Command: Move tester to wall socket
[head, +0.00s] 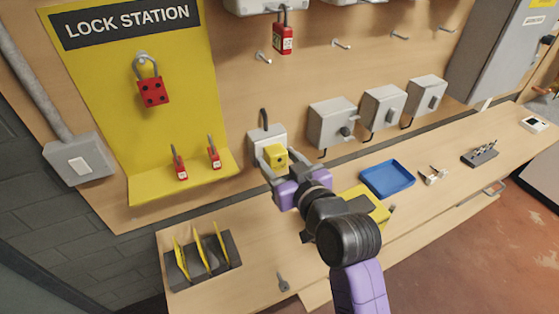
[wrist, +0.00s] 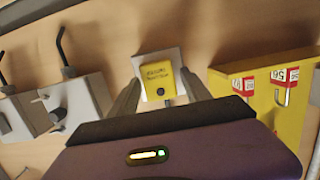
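A small yellow tester (head: 276,155) with dark lettering and a round black spot is between my gripper's fingertips. It also shows in the wrist view (wrist: 157,82). Behind it is the pale wall socket plate (head: 262,136), seen around the tester in the wrist view (wrist: 137,63). My gripper (head: 282,160) faces the wall, with one finger on each side of the tester in the wrist view (wrist: 160,85). The fingertips look very near the tester's sides; I cannot tell whether they touch it. Whether the tester touches the socket is hidden.
The yellow lock station (head: 100,85) with red padlocks is at the left. Several grey switch boxes (head: 333,122) are to the right of the socket. The bench below holds a blue tray (head: 388,179), a dark rack (head: 205,262) and a yellow object (head: 378,208) partly behind my arm.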

